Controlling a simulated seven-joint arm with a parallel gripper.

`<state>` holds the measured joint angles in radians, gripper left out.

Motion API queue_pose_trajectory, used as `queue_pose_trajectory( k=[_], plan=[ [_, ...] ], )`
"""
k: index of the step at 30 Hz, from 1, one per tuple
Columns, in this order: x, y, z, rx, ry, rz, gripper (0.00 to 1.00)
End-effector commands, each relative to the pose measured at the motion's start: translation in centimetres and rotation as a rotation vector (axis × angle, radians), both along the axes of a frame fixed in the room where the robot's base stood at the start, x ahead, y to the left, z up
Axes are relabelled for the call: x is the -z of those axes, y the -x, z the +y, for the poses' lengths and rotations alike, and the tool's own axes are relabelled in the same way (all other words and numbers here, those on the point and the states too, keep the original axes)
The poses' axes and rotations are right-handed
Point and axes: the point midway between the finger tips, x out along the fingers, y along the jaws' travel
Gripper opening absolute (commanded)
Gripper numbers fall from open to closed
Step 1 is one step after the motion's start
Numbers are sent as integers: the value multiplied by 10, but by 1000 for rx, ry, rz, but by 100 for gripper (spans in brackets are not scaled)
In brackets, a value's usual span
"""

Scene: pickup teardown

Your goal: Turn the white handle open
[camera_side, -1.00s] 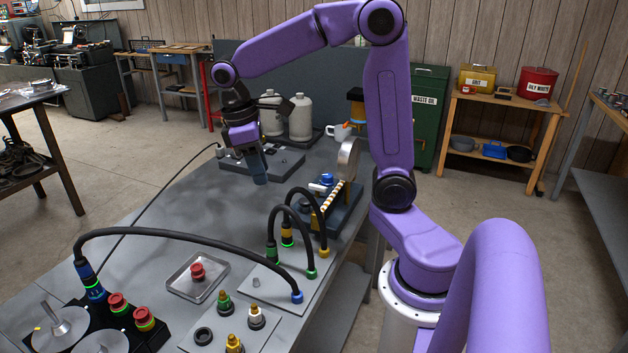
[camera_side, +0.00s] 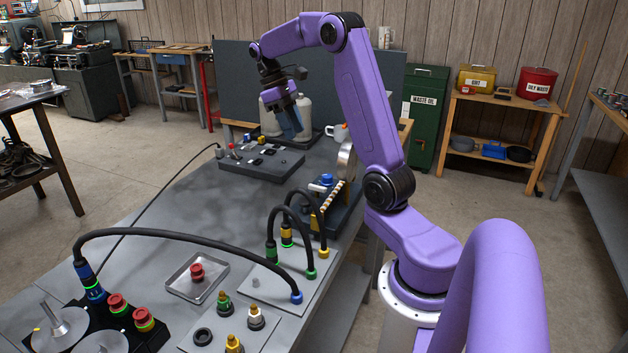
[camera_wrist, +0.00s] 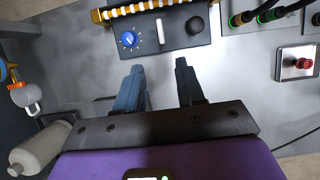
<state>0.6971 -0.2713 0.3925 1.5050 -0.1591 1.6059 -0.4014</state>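The white handle (camera_wrist: 160,31) is a short, narrow white bar on a dark blue panel (camera_wrist: 218,38) in the wrist view. It stands between a blue dial (camera_wrist: 130,40) and a round black knob (camera_wrist: 194,25). In the side view the handle shows small and pale (camera_side: 316,187) beside the blue knob on the panel. My gripper (camera_wrist: 157,72) is open, its two blue-grey fingers apart with nothing between them. In the side view my gripper (camera_side: 290,130) hangs tilted above the table, beyond and above the panel. It is clear of the handle.
An orange-and-white striped bar (camera_wrist: 150,6) runs along the panel's edge. Black cables (camera_side: 290,200) arch beside the panel. A metal tray (camera_side: 217,286) holds a red knob (camera_side: 197,271). Grey jugs (camera_side: 304,108) and a white mug (camera_side: 338,131) stand at the table's far end.

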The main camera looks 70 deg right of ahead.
Motion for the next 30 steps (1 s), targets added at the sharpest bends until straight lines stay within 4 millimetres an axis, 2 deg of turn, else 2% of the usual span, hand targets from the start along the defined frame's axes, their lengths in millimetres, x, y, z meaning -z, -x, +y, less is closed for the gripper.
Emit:
queue_pose_trajectory(
  k=[21,30],
  plan=[
    [117,49,1,0,-2,3,38],
    [144,60,1,-1,0,0,38]
  ],
)
